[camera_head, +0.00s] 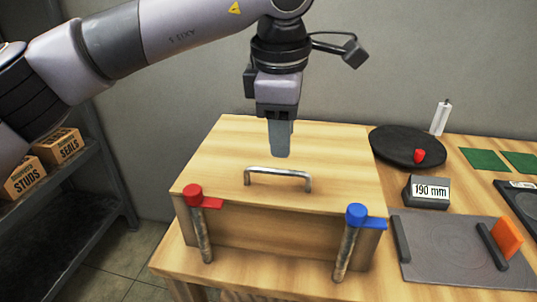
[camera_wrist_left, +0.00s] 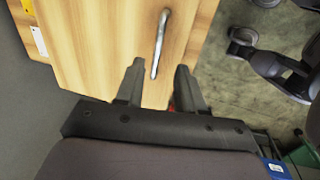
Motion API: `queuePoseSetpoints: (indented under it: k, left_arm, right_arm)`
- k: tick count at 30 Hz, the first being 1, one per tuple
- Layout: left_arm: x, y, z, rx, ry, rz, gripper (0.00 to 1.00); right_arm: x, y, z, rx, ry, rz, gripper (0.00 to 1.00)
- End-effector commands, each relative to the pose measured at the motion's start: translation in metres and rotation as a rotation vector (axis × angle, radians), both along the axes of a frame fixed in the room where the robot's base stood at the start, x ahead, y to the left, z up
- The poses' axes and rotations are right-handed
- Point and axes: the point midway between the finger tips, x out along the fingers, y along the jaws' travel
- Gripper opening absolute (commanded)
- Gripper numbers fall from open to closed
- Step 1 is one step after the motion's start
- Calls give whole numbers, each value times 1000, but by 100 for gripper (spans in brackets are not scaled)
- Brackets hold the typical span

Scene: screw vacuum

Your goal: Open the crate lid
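The wooden crate (camera_head: 270,229) stands on the table with its lid (camera_head: 335,150) lying shut on top. A metal bar handle (camera_head: 278,172) is fixed near the lid's front edge; it also shows in the left wrist view (camera_wrist_left: 160,42). A red-topped latch (camera_head: 193,194) is at the crate's front left and a blue-topped latch (camera_head: 357,214) at its front right. My left gripper (camera_head: 281,152) points down over the lid, just behind the handle in the picture. In the left wrist view its fingers (camera_wrist_left: 161,90) are apart with nothing between them. My right gripper is not identifiable.
Right of the crate are a round black tray (camera_head: 395,143) with a red piece, a block marked 190 mm (camera_head: 428,192), and a grey plate (camera_head: 445,250) with an orange piece. A shelf (camera_head: 85,190) with small boxes stands at the left.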

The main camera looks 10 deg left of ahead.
Motion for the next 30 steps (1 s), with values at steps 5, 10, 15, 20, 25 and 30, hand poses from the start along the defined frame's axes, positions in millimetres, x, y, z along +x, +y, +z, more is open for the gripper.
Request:
queuePoseSetpoints:
  k: [5,10,15,20,25,30]
  left_arm:
    - [4,4,-9,18,-10,6,38]
    - [8,3,-35,16,-7,4,38]
    - [13,3,-57,15,-8,5,38]
    - [15,3,-67,14,-9,4,38]
    - [15,3,-68,14,-10,4,38]
    - [15,3,-68,14,-10,4,9]
  right_arm:
    - [0,0,0,0,0,0,43]
    - [0,0,2,-1,0,1,43]
    - [0,0,3,-1,-4,0,43]
    - [0,-1,3,-2,-4,0,43]
    - [-1,-1,0,-4,1,0,43]
    - [-1,-1,0,-5,2,-1,43]
